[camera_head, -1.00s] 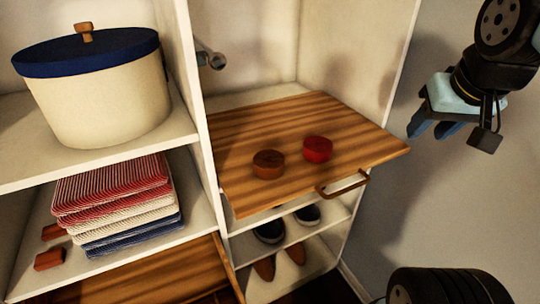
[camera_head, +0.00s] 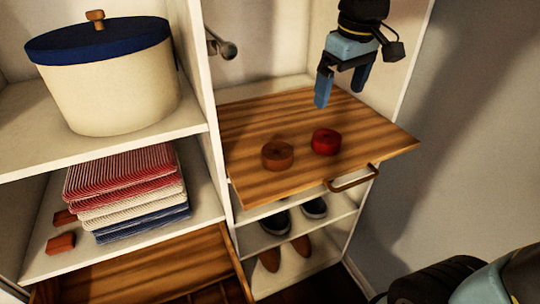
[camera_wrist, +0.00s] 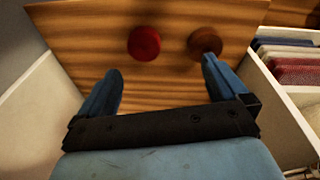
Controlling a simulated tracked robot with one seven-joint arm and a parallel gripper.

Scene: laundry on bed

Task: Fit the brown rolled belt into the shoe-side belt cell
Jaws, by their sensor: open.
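The brown rolled belt (camera_head: 277,155) lies flat on the wooden pull-out board (camera_head: 240,130). A red rolled belt (camera_head: 325,141) lies just to its right. My gripper (camera_head: 341,92) is open and empty above the back of the board. In the wrist view, my gripper (camera_wrist: 160,85) has its two fingers wide apart. There the red belt (camera_wrist: 144,43) is between and beyond the fingers, and the brown belt (camera_wrist: 204,43) is beyond the right fingertip. Dark shoes (camera_head: 276,222) and brown shoes (camera_head: 270,260) stand on shelves below the board. I cannot make out a belt cell.
A partition (camera_head: 205,110) stands left of the board. A cream bin with a blue lid (camera_head: 115,95) and folded striped cloths (camera_head: 125,180) fill the left shelves. An open wooden drawer (camera_head: 165,270) is below. A handle (camera_head: 353,178) sticks out at the board's front.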

